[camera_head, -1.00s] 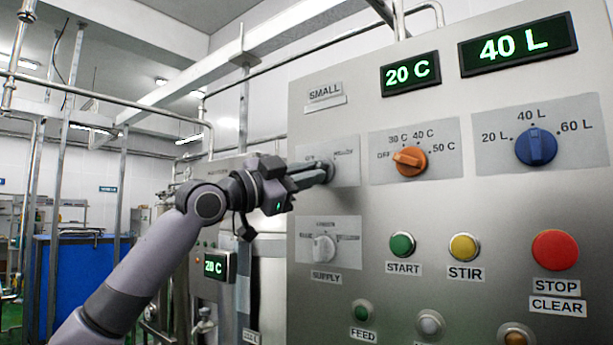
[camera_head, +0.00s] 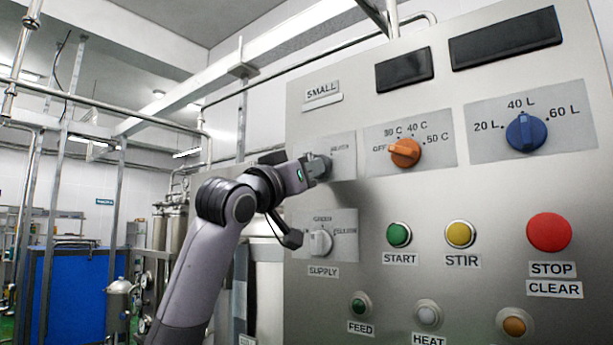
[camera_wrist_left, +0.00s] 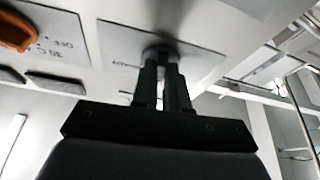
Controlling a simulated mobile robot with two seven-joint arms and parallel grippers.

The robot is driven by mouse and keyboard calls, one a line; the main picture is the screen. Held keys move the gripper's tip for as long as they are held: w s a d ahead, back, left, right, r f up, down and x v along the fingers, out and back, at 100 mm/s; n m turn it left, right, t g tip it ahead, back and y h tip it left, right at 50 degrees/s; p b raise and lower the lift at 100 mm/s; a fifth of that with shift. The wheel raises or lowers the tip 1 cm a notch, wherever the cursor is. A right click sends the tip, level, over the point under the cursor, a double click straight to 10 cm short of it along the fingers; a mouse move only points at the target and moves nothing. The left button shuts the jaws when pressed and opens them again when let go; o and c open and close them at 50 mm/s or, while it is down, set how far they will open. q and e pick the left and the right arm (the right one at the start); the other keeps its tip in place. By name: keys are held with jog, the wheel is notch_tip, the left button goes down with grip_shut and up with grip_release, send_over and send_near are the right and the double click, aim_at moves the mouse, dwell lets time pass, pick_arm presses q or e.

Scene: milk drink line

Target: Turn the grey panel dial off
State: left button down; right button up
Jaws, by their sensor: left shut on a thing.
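The grey panel dial (camera_head: 322,165) sits on a light plate below the SMALL sign, at the upper left of the steel panel (camera_head: 375,290). My left gripper (camera_head: 312,171) is shut on this dial and mostly covers it in the head view. In the left wrist view both fingers (camera_wrist_left: 164,80) reach up to the round grey dial (camera_wrist_left: 160,52), one on either side of its grip. Part of the lettering on its plate shows; the pointer is hidden. Both panel displays (camera_head: 405,70) (camera_head: 505,38) are dark. My right gripper is not in view.
An orange temperature dial (camera_head: 404,153) and a blue litre dial (camera_head: 526,132) sit to the right. START (camera_head: 398,235), STIR (camera_head: 460,234) and red STOP (camera_head: 549,232) buttons stand lower right.

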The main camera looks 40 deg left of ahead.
pick_arm(q)
jog(key=shift+d+r+n+g+y+p, duration=0.1)
jog(key=shift+n+g+y, duration=0.15)
jog(key=shift+n+y, duration=1.05)
jog(key=shift+d+r+n+g+y+p, duration=0.15)
jog(key=shift+n+g+y, duration=0.25)
jog(key=shift+n, duration=1.85)
jog(key=shift+d+n+g+y+p, duration=0.15)
jog(key=shift+n+y, duration=0.75)
jog(key=shift+n, duration=0.85)
jog(key=shift+n, duration=0.3)
jog(key=c, duration=1.1)
grip_release()
jog(key=shift+c, duration=0.2)
jog(key=shift+s+f, duration=0.1)
